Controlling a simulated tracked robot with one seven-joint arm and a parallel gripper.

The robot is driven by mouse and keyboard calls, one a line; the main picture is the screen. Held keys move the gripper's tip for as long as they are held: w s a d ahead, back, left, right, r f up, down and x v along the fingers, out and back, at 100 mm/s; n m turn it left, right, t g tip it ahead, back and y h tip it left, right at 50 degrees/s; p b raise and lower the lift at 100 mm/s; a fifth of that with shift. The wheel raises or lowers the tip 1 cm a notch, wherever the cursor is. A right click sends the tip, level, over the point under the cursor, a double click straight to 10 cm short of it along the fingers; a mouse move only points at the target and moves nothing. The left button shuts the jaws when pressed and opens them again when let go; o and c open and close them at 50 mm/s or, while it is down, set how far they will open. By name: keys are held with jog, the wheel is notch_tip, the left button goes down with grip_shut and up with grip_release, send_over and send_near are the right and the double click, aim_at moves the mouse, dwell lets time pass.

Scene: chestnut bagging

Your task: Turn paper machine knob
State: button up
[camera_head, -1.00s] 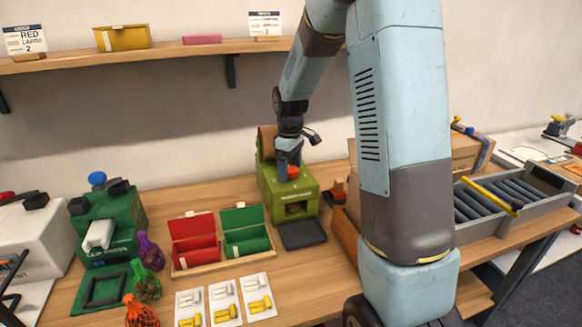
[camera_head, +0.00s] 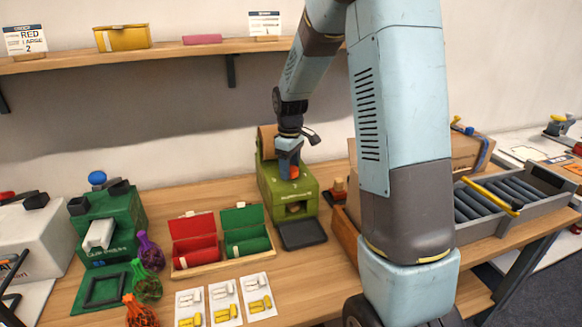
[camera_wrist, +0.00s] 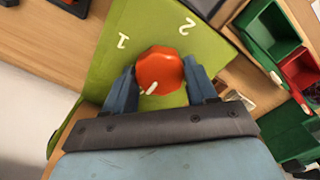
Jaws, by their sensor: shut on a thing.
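The paper machine (camera_head: 270,195) is a light green box on the table, with a brown paper roll at its back. Its orange-red knob (camera_wrist: 159,71) sits on the green top, with white numbers 1 and 2 printed beside it in the wrist view. A white mark shows on the knob near its lower edge. My gripper (camera_wrist: 162,85) is shut on the knob, with one blue finger on each side. In the head view my gripper (camera_head: 288,165) reaches down onto the machine's top, and the knob (camera_head: 294,172) shows beside the fingers.
A black tray (camera_head: 302,234) lies before the machine. To its left are red and green boxes (camera_head: 220,256) and a dark green machine (camera_head: 105,225). Cards with small bottles lie in front. A wooden box and roller conveyor (camera_head: 500,200) stand right. A shelf (camera_head: 180,50) runs above.

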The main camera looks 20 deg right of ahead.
jog(key=m, duration=0.8)
jog(key=shift+m, duration=0.3)
jog(key=m, duration=0.4)
jog(key=shift+m, duration=0.3)
jog(key=m, duration=0.4)
jog(key=shift+m, duration=0.3)
jog(key=o, duration=1.1)
jog(key=shift+c, duration=0.2)
